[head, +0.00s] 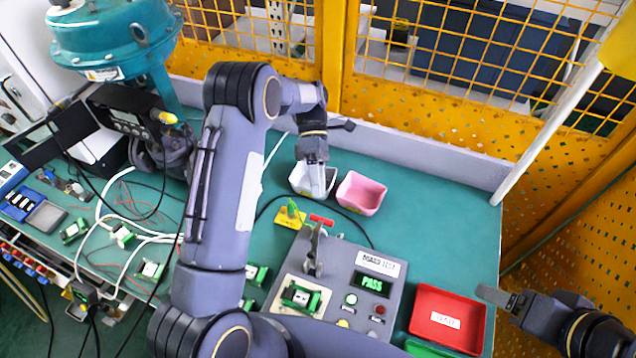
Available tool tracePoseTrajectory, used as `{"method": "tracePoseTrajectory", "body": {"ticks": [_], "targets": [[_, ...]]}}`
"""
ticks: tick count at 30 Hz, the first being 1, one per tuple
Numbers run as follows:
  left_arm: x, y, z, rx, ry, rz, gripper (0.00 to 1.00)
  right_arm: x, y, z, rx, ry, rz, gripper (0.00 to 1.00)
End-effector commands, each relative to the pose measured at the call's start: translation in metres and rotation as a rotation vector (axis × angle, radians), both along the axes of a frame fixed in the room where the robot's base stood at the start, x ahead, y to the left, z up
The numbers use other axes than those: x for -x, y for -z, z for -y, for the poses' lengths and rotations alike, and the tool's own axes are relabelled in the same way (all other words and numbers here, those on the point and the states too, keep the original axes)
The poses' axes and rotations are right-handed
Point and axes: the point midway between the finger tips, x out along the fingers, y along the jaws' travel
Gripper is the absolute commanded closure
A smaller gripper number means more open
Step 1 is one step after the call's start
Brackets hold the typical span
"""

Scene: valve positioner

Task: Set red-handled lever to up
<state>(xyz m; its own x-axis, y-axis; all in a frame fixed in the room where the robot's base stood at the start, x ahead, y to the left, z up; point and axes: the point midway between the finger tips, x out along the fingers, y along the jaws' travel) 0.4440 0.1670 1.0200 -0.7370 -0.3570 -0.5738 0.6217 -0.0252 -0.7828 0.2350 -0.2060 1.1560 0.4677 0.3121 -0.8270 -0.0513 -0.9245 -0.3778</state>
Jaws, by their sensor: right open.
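The red-handled lever (322,220) is on a metal clamp (314,255) at the back left of the grey test box (345,262). Its red grip lies crosswise at the top of the metal, which seems to rise from the box; the exact angle is hard to judge from above. My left gripper (318,188) points down over the white bin, just behind the red grip and apart from it. Its fingers are seen nearly edge-on, so its opening is unclear. My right gripper (498,298) is open beside the red tray, far from the lever.
A white bin (300,178) and a pink bin (361,193) stand behind the box. A green circuit board (301,297) lies below the clamp; the display (373,284) reads PASS. A red tray (447,318) is at right. Yellow mesh fencing (450,110) bounds the back.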

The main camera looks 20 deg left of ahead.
Motion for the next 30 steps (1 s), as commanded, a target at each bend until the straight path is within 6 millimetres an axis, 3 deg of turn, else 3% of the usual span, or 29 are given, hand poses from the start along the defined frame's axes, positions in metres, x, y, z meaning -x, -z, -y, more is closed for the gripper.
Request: {"method": "tracePoseTrajectory", "body": {"ticks": [14,20,30], "targets": [[0.0,-0.004,0.0,0.001,0.001,-0.001,0.65,0.0,0.0,0.0,0.0,0.0,0.0,0.24],[0.0,-0.033,0.0,0.001,0.0,0.004,0.65,0.0,0.0,0.0,0.0,0.0,0.0,0.24],[0.054,-0.096,0.02,0.003,0.002,0.001,0.65,0.0,0.0,0.0,0.0,0.0,0.0,0.24]]}}
